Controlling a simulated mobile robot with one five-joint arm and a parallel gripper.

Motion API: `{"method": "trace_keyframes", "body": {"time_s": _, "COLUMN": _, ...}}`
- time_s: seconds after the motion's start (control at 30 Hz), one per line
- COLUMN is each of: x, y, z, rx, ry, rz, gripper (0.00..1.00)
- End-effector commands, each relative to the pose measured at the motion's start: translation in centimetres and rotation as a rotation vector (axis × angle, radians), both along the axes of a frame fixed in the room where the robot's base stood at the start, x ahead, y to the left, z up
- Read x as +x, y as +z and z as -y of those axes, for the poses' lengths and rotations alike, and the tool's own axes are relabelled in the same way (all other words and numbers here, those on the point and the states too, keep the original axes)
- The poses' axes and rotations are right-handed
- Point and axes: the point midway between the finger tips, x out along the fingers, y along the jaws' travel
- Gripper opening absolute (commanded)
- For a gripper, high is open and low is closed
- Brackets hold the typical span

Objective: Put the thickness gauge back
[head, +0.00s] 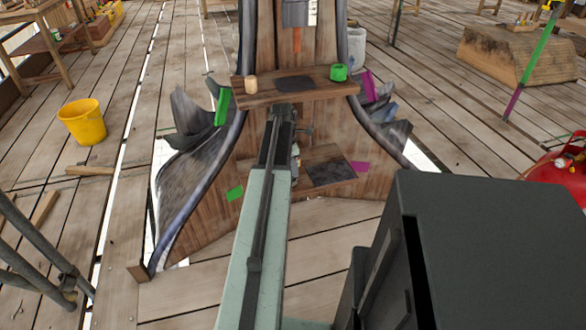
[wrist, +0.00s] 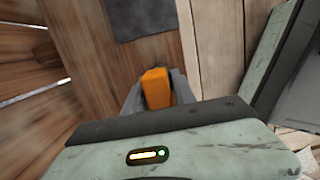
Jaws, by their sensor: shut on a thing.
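An orange block-shaped thing (wrist: 156,90), which I take to be the thickness gauge, sits between the two grey fingers of my gripper (wrist: 157,84) in the wrist view. The gripper is shut on it. Beyond the fingers is a wooden surface with a dark square patch (wrist: 144,16), with the gauge apart from that patch in the picture. In the head view my arm hides most of the gripper, and the gauge does not show. A dark patch (head: 332,172) lies on the low wooden ledge, right of my arm. Another dark patch (head: 295,84) lies on the upper shelf.
The upper shelf (head: 265,97) carries a tan cup-like object (head: 250,85) and a green object (head: 339,72). Curved grey-edged sides flank the wooden structure. A yellow bucket (head: 83,122) stands at left. Plank floor between bucket and structure is mostly clear.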

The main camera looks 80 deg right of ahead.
Motion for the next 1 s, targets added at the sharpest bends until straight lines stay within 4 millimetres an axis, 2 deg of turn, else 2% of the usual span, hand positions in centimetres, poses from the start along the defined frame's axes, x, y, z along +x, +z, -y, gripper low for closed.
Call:
{"method": "trace_keyframes", "body": {"time_s": 0.07, "x": 0.0, "y": -0.4, "z": 0.0, "rx": 0.0, "ry": 0.0, "rz": 0.0, "gripper": 0.0}}
{"method": "trace_keyframes", "body": {"time_s": 0.1, "x": 0.0, "y": -0.2, "z": 0.0, "rx": 0.0, "ry": 0.0, "rz": 0.0, "gripper": 0.43}}
{"method": "trace_keyframes", "body": {"time_s": 0.13, "x": 0.0, "y": -0.2, "z": 0.0, "rx": 0.0, "ry": 0.0, "rz": 0.0, "gripper": 0.51}}
{"method": "trace_keyframes", "body": {"time_s": 0.17, "x": 0.0, "y": -0.2, "z": 0.0, "rx": 0.0, "ry": 0.0, "rz": 0.0, "gripper": 0.54}}
{"method": "trace_keyframes", "body": {"time_s": 0.47, "x": 0.0, "y": -0.1, "z": 0.0, "rx": 0.0, "ry": -0.001, "rz": 0.0, "gripper": 0.54}}
{"method": "trace_keyframes", "body": {"time_s": 0.63, "x": 0.0, "y": 1.1, "z": 0.0, "rx": 0.0, "ry": 0.0, "rz": 0.0, "gripper": 0.54}}
{"method": "trace_keyframes", "body": {"time_s": 0.77, "x": 0.3, "y": 3.3, "z": -0.2, "rx": 0.0, "ry": 0.0, "rz": 0.0, "gripper": 0.54}}
{"method": "trace_keyframes", "body": {"time_s": 1.0, "x": 1.0, "y": 8.9, "z": -0.5, "rx": 0.0, "ry": 0.001, "rz": 0.0, "gripper": 0.54}}
